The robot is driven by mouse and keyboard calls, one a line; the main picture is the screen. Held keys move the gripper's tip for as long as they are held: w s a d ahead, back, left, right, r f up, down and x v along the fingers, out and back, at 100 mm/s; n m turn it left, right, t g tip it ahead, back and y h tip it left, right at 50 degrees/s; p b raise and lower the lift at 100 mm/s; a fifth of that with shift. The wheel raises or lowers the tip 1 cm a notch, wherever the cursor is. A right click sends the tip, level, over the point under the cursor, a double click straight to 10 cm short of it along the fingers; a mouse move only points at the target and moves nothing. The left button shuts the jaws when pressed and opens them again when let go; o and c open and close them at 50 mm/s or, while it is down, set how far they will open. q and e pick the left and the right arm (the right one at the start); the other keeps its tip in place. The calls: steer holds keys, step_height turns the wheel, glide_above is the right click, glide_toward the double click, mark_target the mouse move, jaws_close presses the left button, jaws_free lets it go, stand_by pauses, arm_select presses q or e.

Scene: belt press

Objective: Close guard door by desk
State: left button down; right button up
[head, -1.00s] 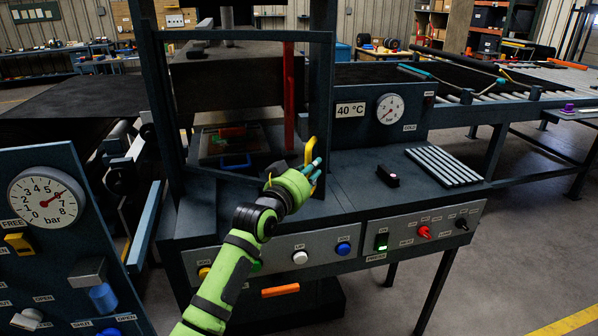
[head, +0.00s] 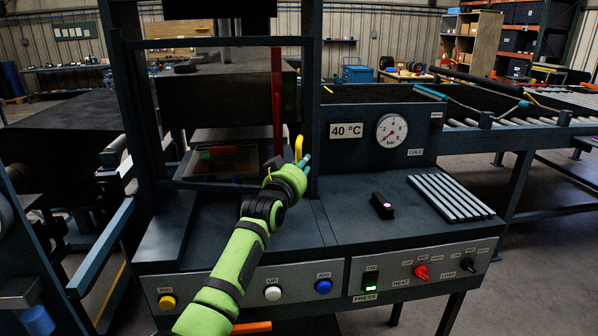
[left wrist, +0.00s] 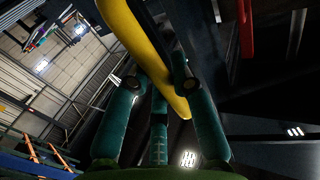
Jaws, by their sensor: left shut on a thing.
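The guard door (head: 220,42) is a dark frame with a see-through middle, in front of the press opening in the head view. Its yellow handle (head: 299,147) is at the right side of the door. My left gripper (head: 304,163) is shut on the handle, with its teal fingers around it. The left wrist view shows the yellow handle (left wrist: 143,48) running between the fingers of the gripper (left wrist: 160,85). The door stands close to the press frame; I cannot tell whether a gap is left. My right gripper is not in view.
A desk-like panel in front carries a black block with a pink button (head: 382,206), a ribbed plate (head: 451,195) and a row of switches (head: 421,272). A gauge (head: 391,130) stands behind it. A red bar (head: 277,100) shows at the opening. A roller conveyor (head: 520,118) runs off right.

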arm_select(q)
steer(key=shift+w, duration=0.1)
steer(key=c, duration=1)
jaws_free()
steer(key=shift+c, duration=0.2)
steer(key=v, duration=1.2)
